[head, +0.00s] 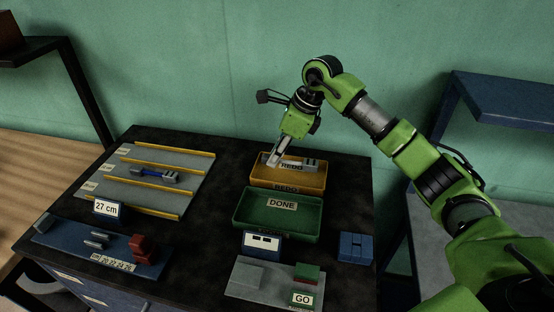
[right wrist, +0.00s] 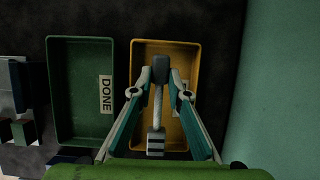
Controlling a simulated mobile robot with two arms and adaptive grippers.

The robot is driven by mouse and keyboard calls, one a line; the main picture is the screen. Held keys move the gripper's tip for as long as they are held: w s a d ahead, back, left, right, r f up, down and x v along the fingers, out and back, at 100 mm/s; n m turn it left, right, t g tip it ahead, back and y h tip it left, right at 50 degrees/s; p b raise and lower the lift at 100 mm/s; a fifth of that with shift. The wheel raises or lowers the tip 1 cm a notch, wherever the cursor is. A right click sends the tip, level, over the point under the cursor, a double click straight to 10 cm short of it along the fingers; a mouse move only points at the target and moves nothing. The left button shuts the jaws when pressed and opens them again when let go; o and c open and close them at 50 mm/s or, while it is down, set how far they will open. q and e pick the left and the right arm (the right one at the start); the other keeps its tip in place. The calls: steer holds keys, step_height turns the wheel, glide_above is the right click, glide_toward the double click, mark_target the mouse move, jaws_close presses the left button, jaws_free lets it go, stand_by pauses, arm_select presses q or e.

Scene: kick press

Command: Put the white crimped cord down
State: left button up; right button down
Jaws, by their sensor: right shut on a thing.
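My right gripper (head: 275,161) is over the yellow REDO tray (head: 317,182), at its back left part. In the right wrist view its fingertips (right wrist: 160,77) are closed about the dark end of the white crimped cord (right wrist: 154,120). The cord's pale strand runs down from there to a striped grey-and-white end piece (right wrist: 155,143). The cord lies over the yellow tray (right wrist: 183,48) in that view; I cannot tell whether it touches the floor. My left gripper is not in view.
The green DONE tray (head: 278,225), in front of the yellow one, looks empty. A grey rack (head: 198,187) with yellow rails holds a blue cord (head: 155,174) at left.

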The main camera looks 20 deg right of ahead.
mark_target(272, 172)
steer(key=shift+w+d+f, duration=0.1)
steer(key=shift+w+f, duration=0.1)
steer(key=shift+f, duration=0.05)
step_height(272, 172, down, 3)
steer(key=shift+w+d+f+p, duration=0.1)
steer(key=shift+w+d+p, duration=0.05)
steer(key=shift+p, duration=1)
steer(key=shift+f, duration=0.15)
steer(key=shift+f, duration=0.1)
steer(key=shift+f, duration=0.15)
steer(key=c, duration=1.9)
jaws_free()
